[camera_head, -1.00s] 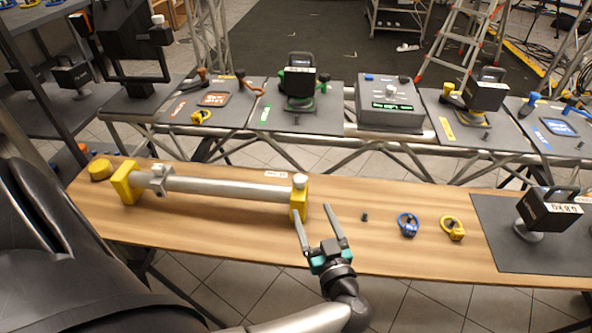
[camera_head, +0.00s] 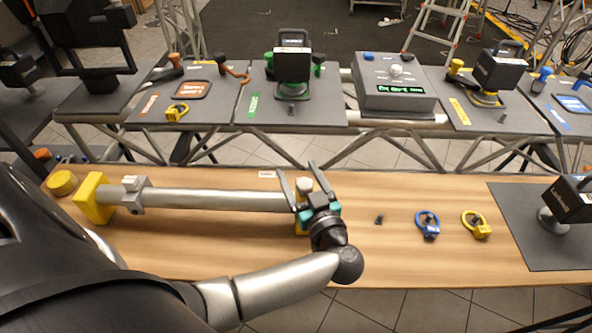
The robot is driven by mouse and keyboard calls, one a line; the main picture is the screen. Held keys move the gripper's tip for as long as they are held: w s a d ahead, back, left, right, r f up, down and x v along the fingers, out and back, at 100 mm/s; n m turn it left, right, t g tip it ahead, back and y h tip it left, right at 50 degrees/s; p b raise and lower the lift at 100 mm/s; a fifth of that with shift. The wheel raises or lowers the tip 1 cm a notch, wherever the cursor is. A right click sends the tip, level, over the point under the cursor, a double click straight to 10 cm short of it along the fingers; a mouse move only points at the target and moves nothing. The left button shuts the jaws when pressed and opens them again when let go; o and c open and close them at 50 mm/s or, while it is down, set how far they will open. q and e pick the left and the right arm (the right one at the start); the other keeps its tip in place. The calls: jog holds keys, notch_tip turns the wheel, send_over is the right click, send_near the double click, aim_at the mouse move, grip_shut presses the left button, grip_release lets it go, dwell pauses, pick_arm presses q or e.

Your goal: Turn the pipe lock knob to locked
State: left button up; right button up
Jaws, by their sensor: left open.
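A metal pipe (camera_head: 220,199) lies along the wooden bench (camera_head: 390,255), with a yellow end block (camera_head: 95,199) at its left. The pale lock knob (camera_head: 303,186) stands on the yellow block at the pipe's right end; that block is mostly hidden behind my gripper. My left gripper (camera_head: 297,169) is open. In the picture its two fingers lie on either side of the knob; I cannot tell whether they touch it. The knob's lock state cannot be read. My right gripper is not in view.
A grey clamp (camera_head: 132,194) sits on the pipe near its left end. A blue ring tool (camera_head: 428,224) and a yellow one (camera_head: 476,224) lie to the right. A small dark piece (camera_head: 379,219) is nearby. A grey box with a display (camera_head: 394,90) stands on the truss behind.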

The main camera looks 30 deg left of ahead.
pick_arm(q)
grip_shut()
dwell(0.6)
